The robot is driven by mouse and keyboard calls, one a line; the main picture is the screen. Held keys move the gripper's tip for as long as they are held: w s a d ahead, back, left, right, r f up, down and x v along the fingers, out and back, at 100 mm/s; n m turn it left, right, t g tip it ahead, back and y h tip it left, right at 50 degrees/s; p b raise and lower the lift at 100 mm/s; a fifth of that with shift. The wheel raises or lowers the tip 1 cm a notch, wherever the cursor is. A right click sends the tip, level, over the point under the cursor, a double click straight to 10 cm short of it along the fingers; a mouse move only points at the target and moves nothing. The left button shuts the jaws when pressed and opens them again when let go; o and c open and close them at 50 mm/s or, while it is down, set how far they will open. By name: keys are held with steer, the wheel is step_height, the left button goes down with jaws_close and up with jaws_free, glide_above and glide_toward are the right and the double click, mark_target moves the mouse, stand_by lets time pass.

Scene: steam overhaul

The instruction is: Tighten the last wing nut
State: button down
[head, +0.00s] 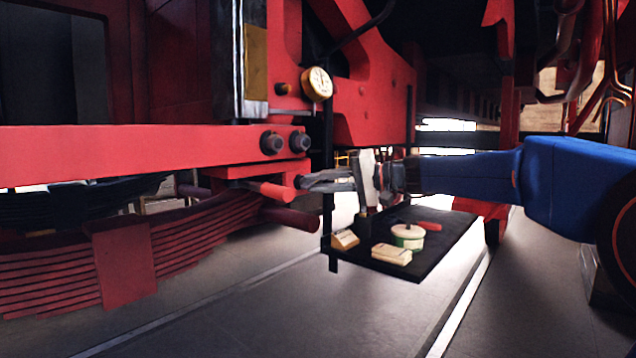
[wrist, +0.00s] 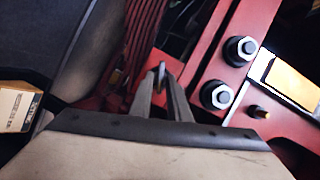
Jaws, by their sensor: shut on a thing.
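My gripper (head: 306,181) reaches in from the right in the head view, its fingers pointing left at the end of a short red rod (head: 274,190) below the red beam (head: 150,153). In the wrist view my gripper (wrist: 161,76) is shut on a small, thin grey piece (wrist: 161,68) between its fingertips. This piece is probably the wing nut, but the fingers hide most of it. I cannot tell how tightly it sits. Red metal of the frame lies right behind the fingertips.
Two dark hex nuts (head: 285,143) sit on the beam just above my gripper. A brass gauge (head: 317,84) is higher up. Below hangs a black tray (head: 383,262) with a tin (head: 408,237), small boxes and a red-handled tool (head: 429,226). Red leaf springs (head: 125,260) are lower left.

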steer(key=shift+f+m+y, duration=0.2)
steer(key=shift+m+y, duration=0.4)
steer(key=shift+m, duration=0.8)
steer(key=c, duration=1.9)
jaws_free()
steer(key=v, duration=1.7)
steer(key=shift+d, duration=0.15)
steer(key=shift+c, duration=0.7)
